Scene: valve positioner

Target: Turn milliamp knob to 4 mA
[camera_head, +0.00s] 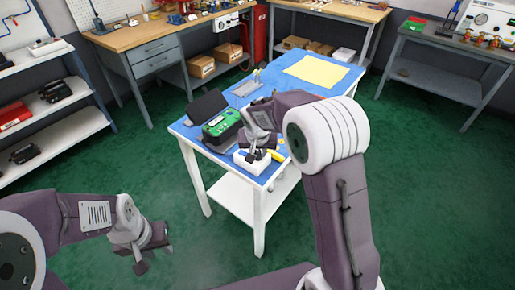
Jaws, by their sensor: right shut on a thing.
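A small white box (254,165) sits at the near corner of the blue-topped table. My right gripper (259,155) reaches down onto its top and is shut there, apparently on the milliamp knob. The knob itself is hidden by the fingers, and its setting is too small to read. A green and black device (222,125) with a display sits just left of the gripper. My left gripper (153,256) is open and empty over the green floor at the lower left, away from the table.
The blue table (260,98) also carries a black case lid (207,105), a yellow sheet (318,71) and a small yellow item (278,156) beside the white box. Workbenches (150,38) line the back. Shelves stand at left. Green floor around the table is clear.

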